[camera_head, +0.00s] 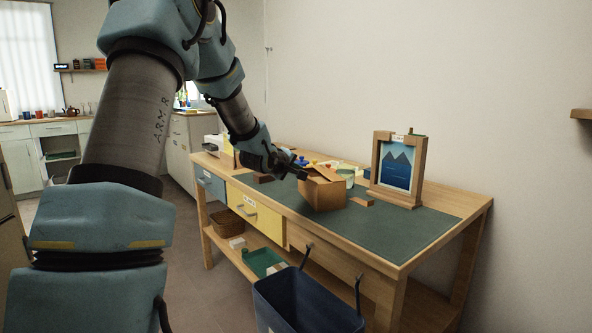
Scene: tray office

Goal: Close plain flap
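A brown cardboard box (323,197) stands on the green mat of the workbench. Flaps show at its top: one stands up at the back, and others lie lower near the rim. It is too small to tell which flap is the plain one. My gripper (302,169) is dark and reaches in from the left, at the box's upper left edge. I cannot tell whether it touches a flap. Whether its fingers are open or shut is too small to see. The inside of the box is hidden.
A framed mountain picture on a wooden stand (397,168) stands right of the box. A small wooden block (362,201) lies between them. Several small coloured items sit behind my gripper. A blue bin (308,303) stands at the bench front. The mat's right end (415,228) is clear.

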